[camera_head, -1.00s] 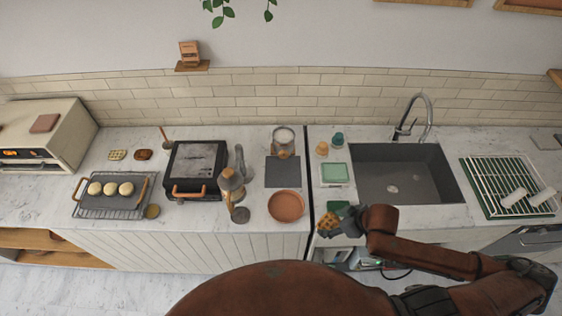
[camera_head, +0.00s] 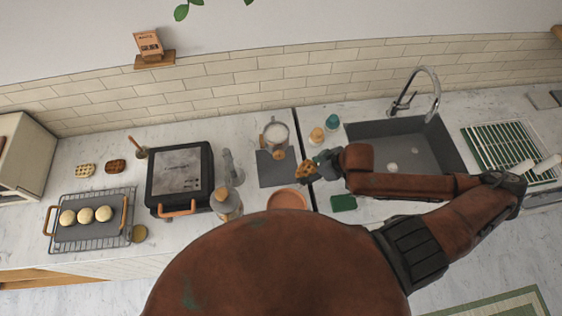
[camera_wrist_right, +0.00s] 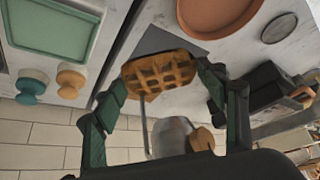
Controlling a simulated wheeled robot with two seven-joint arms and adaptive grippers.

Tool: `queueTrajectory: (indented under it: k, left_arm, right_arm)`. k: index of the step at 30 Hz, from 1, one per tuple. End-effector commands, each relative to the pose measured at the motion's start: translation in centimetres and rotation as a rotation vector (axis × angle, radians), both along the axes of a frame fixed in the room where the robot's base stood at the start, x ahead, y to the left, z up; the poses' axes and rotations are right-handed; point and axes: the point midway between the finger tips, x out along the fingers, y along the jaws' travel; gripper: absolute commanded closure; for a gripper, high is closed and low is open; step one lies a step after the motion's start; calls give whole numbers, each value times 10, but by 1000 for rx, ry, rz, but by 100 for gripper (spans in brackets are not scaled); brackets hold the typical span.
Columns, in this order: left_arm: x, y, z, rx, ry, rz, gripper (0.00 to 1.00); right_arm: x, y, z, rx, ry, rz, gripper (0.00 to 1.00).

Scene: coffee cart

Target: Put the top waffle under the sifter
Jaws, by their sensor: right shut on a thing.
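My right gripper (camera_head: 311,167) is shut on a golden-brown waffle (camera_head: 302,171). The waffle (camera_wrist_right: 158,72) spans between both fingers in the right wrist view, its grid face towards the camera. The sifter (camera_head: 276,131), a pale round vessel with wooden parts, stands at the back of a dark grey mat (camera_head: 272,175). The held waffle is in front of the sifter and to its right, near the mat's right edge. The sifter (camera_wrist_right: 172,140) shows beyond the waffle in the right wrist view, partly hidden by my gripper. My left gripper is not in view.
A terracotta plate (camera_head: 288,197) lies in front of the mat. A black press (camera_head: 180,177) and a grinder-like device (camera_head: 229,199) stand to the left. Two small jars (camera_head: 324,128) and the sink (camera_head: 405,150) are to the right. A green box (camera_head: 343,202) sits below my arm.

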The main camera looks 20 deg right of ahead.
Motion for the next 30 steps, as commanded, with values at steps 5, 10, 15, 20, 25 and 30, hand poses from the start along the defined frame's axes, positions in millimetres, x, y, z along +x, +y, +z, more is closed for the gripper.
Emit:
queueTrajectory:
  k: [5, 10, 15, 20, 25, 30]
  left_arm:
    - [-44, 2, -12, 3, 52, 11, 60]
    - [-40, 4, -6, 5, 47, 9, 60]
    - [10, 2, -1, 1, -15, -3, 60]
    - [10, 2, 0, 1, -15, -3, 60]
    - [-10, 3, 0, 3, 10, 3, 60]
    - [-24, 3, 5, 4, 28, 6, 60]
  right_arm:
    - [47, 12, -18, -4, -2, 1, 58]
    - [82, 27, -38, -2, 4, 4, 58]
    - [104, 34, -69, -5, 6, 3, 58]
    - [115, 38, -84, -7, 5, 5, 58]
    - [122, 41, -98, -7, 8, 5, 58]
    - [122, 40, -119, -8, 6, 6, 58]
